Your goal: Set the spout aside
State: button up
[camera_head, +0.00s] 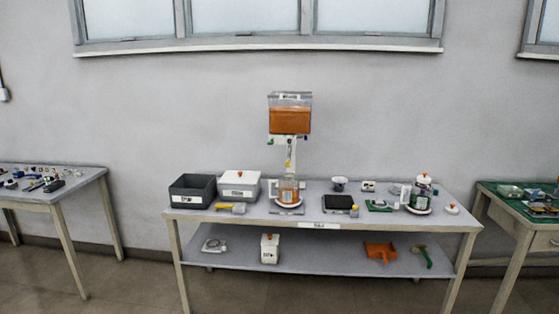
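A clear canister of orange liquid (290,118) stands high above the middle table. Below it are small white, green and yellow fittings (288,150); the spout may be among these, but they are too small to tell. A second jug-like vessel with a white handle and an orange-and-white top (421,192) stands at the table's right. My gripper is not in view.
The middle table (350,220) carries a dark open bin (192,191), a white lidded box (239,185), a yellow-handled tool (232,208) and a black flat device (340,203). Its lower shelf (330,262) has free room. Side tables stand left (85,183) and right (518,212).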

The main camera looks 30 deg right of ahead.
aim_at(288, 163)
jog(key=u, duration=0.15)
jog(key=i, duration=1.05)
jog(key=z, duration=0.05)
